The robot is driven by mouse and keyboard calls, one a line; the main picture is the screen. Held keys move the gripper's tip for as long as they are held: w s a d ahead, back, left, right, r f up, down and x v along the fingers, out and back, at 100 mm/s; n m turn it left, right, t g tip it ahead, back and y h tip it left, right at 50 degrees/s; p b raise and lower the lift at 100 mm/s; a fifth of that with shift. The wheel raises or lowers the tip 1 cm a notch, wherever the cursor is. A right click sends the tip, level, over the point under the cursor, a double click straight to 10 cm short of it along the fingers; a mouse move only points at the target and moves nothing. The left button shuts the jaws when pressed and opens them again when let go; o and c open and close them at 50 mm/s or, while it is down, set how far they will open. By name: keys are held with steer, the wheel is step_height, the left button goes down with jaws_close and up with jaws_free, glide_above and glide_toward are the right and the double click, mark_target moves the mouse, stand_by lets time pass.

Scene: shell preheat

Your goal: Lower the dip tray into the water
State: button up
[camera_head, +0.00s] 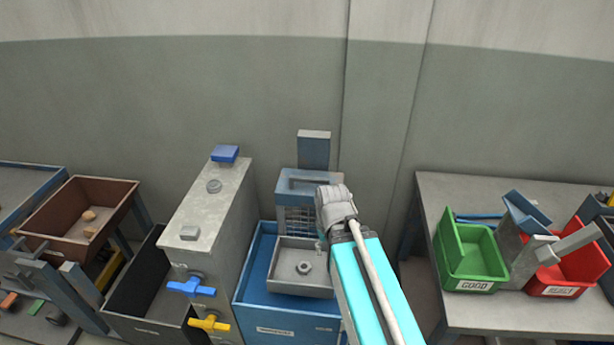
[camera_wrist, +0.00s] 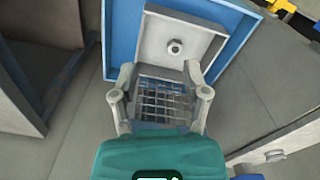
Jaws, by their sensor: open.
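A shallow grey square tray with a round knob-like fitting in its middle, which looks like the dip tray (camera_head: 287,286), sits within the blue tank (camera_head: 246,286). It also shows in the wrist view (camera_wrist: 152,48), just beyond my fingertips. A wire grid (camera_head: 297,214) is behind the tray, and it shows in the wrist view (camera_wrist: 160,98) between and below my fingers. My gripper (camera_wrist: 160,72) is open and empty, with its fingers spread over the grid side. My arm hides the tank's right part in the head view. I cannot make out a water surface.
A tall grey housing (camera_head: 212,215) with a blue-handled valve (camera_head: 190,287) and a yellow-handled valve (camera_head: 209,323) stands left of the tank. A grey table (camera_head: 440,195) with green (camera_head: 468,262) and red bins (camera_head: 560,279) is at right. A brown bin (camera_head: 72,195) is at left.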

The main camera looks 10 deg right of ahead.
step_height(320, 180, up, 16)
steer(key=n+p, duration=1.4)
steer(key=p, duration=0.2)
glide_above(309, 178)
steer(key=shift+w, duration=0.1)
steer(key=shift+f, duration=0.2)
step_height(309, 178, down, 14)
steer(key=b, duration=1.4)
steer(key=shift+r, duration=0.25)
